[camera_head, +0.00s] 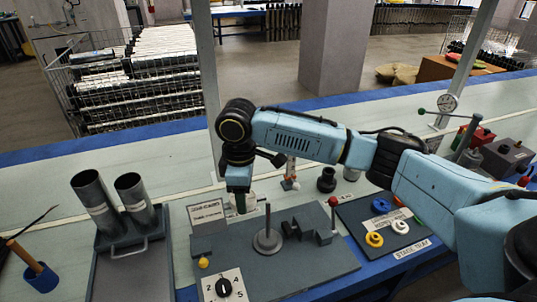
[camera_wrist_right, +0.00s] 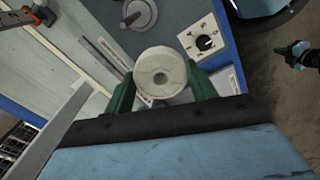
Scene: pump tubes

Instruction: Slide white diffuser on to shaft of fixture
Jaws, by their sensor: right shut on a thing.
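My right gripper (camera_head: 240,205) points down at the back left part of the fixture (camera_head: 305,262). It is shut on the white diffuser (camera_wrist_right: 160,73), a round piece with a centre hole, held between green fingers in the right wrist view. In the head view the fingers partly hide the diffuser. The upright shaft (camera_head: 267,217) rises from a round grey disc on the fixture, to the right of my right gripper. The diffuser is apart from the shaft.
Two grey tubes (camera_head: 112,205) stand in a holder at the left. A dial plate (camera_head: 222,287) and a yellow knob (camera_head: 203,263) are at the fixture's front left. A stage tray (camera_head: 388,228) with coloured rings lies at the right. A red-topped lever (camera_head: 333,212) stands at the fixture's right.

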